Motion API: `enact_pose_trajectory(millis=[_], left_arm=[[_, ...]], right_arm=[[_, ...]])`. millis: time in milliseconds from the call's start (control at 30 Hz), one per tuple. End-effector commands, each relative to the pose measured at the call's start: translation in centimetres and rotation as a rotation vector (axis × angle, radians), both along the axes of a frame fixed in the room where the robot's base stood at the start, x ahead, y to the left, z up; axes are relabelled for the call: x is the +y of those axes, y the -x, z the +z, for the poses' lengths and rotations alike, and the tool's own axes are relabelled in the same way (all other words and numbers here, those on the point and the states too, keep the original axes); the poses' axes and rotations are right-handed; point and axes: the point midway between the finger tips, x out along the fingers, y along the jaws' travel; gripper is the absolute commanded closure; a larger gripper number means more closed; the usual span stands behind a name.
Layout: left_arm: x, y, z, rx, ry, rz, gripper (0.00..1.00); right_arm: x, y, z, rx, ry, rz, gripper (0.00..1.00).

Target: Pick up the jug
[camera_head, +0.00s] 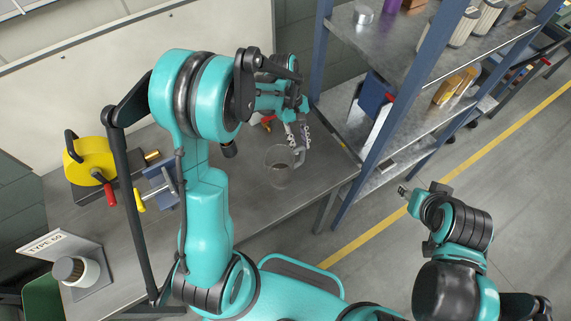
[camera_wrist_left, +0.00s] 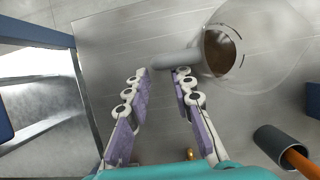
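The jug (camera_head: 280,166) is clear glass with a little brown liquid at its bottom. It stands on the grey workbench (camera_head: 315,185), and its handle is on the right in the head view. In the left wrist view the jug (camera_wrist_left: 228,48) fills the upper right, and its handle (camera_wrist_left: 172,62) reaches in at the fingertips. My left gripper (camera_head: 298,138) is open above the handle side; its spread fingers (camera_wrist_left: 162,76) show in the wrist view. Whether either finger touches the handle is unclear. My right gripper (camera_head: 404,191) is away to the right, over the floor, too small to tell its opening.
A yellow pump (camera_head: 92,160) and a small vise-like block (camera_head: 160,188) stand left on the bench. A white filter (camera_head: 75,271) sits by a "TYPE 50" sign (camera_head: 48,246). A blue-framed shelf (camera_head: 400,100) stands close right of the bench. Bench below the jug is clear.

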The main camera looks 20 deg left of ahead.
Motion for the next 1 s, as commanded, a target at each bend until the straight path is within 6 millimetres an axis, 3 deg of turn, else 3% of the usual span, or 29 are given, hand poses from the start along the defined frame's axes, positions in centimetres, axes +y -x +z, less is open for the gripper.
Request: enact_pose_trajectory(millis=[167,433,700,800,1000], left_arm=[[-0.4,0.4,-0.7,0.0,-0.001,0.001,0.77],[-1.6,1.2,-4.5,-0.001,-0.001,-0.001,0.77],[-1.8,1.3,-4.6,0.0,-0.001,0.001,0.77],[-1.8,1.3,-4.6,-0.001,-0.001,0.0,1.0],[-1.7,1.4,-4.6,0.0,0.0,0.0,1.0]], right_arm=[[0.0,0.0,-0.5,0.0,0.0,0.0,0.6],[0.0,0.0,-3.0,0.0,0.0,0.0,0.6],[0.0,0.0,-2.9,0.0,0.0,0.0,0.6],[0.0,0.0,-2.9,0.0,0.0,0.0,0.6],[0.0,0.0,-2.9,0.0,0.0,0.0,0.6]])
